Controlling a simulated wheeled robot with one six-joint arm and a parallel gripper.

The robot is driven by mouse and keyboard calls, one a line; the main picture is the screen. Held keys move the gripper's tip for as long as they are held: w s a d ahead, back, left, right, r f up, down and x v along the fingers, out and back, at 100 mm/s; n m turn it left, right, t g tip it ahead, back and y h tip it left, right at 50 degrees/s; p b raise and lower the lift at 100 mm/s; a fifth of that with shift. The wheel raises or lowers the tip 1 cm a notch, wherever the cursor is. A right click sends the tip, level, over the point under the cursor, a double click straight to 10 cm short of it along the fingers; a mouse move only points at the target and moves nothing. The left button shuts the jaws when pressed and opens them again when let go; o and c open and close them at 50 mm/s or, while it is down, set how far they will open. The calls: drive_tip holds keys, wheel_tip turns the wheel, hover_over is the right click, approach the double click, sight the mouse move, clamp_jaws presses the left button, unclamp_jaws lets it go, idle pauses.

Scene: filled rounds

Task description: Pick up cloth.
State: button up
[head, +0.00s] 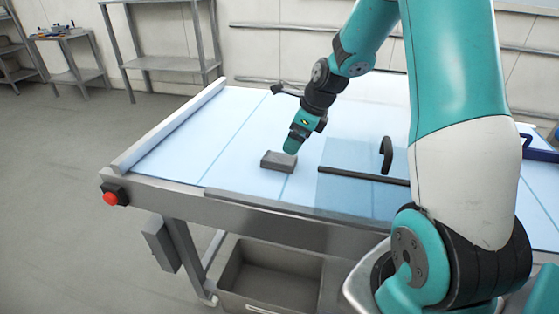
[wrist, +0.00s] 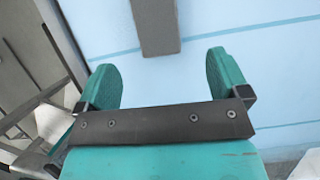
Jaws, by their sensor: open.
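A grey, block-shaped thing (head: 278,161), which may be the folded cloth, lies on the light blue table top (head: 225,130). In the wrist view a long grey piece (wrist: 156,25) shows at the top, cut off by the frame edge, and is likely the same thing. My gripper (head: 293,143) is right by it in the head view, just behind and above. In the wrist view my gripper (wrist: 162,65) has its two green fingers wide apart with nothing between them. The grey piece lies beyond the fingertips, and I cannot tell the height gap.
A translucent blue panel (head: 340,190) with a black bar (head: 363,176) and a curved black handle (head: 386,153) stands right of the grey thing. A raised rail (head: 165,130) borders the table's left. A red button (head: 110,198) sits at the near corner. The table's left part is clear.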

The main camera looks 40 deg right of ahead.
sight(285, 159)
drive_tip(key=x, duration=0.3)
drive_tip(key=p+x, duration=0.1)
drive_tip(key=x, duration=0.3)
drive_tip(key=shift+s+a+f, duration=0.1)
drive_tip(key=shift+a+f, duration=0.05)
drive_tip(key=shift+f, duration=0.2)
drive_tip(key=shift+c, duration=0.4)
drive_tip(key=c, duration=0.9)
